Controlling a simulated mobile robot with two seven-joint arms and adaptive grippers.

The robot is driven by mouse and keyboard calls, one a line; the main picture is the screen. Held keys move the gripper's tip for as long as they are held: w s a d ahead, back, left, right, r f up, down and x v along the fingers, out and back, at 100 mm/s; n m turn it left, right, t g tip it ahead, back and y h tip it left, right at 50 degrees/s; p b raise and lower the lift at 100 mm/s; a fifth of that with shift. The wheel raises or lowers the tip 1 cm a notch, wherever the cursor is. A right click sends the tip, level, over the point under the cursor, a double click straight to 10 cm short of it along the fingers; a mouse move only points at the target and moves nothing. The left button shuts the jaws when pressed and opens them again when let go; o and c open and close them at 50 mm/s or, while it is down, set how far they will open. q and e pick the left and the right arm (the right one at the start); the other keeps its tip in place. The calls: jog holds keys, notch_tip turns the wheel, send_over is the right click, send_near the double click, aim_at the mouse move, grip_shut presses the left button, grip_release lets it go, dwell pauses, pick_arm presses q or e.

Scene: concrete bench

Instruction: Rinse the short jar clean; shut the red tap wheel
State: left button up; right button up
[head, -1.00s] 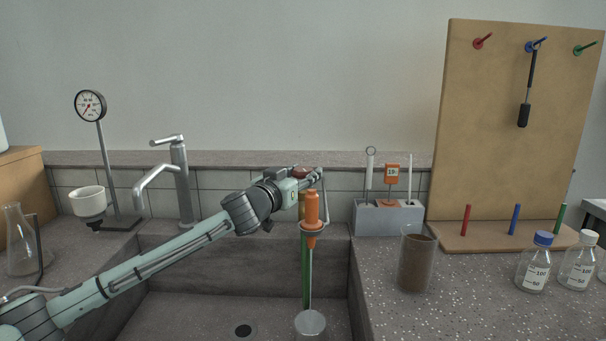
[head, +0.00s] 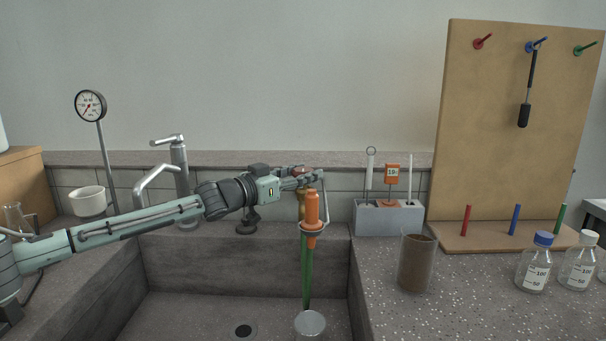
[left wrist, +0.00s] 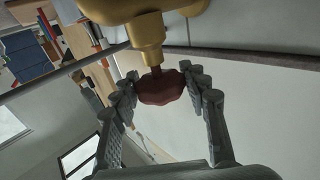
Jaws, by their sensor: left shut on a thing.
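The red tap wheel (head: 298,168) sits on a brass tap behind the sink. In the left wrist view the dark red wheel (left wrist: 160,88) lies between the fingers of my left gripper (left wrist: 161,80), on the stem of the brass valve body (left wrist: 150,38). My left gripper (head: 301,179) is shut on the wheel. The short jar (head: 310,325), clear glass, stands in the sink under the orange nozzle (head: 312,208). No stream falls into it now. Its lower part is cut off by the picture edge, and I cannot tell whether it is clean. My right gripper is out of view.
A taller glass jar with brown contents (head: 417,265) stands on the right bench. Behind it is a grey rack (head: 395,218) with tools. Capped bottles (head: 535,265) and a pegboard (head: 480,120) are further right. A steel faucet (head: 180,165) stands left. The sink's left half is clear.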

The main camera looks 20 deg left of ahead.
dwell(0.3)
pick_arm(q)
jog(key=o, duration=1.2)
jog(key=shift+c, duration=0.2)
jog(key=shift+s+a, duration=0.15)
jog(key=shift+s, duration=0.1)
jog(key=v, duration=1.1)
jog(key=shift+s, duration=0.2)
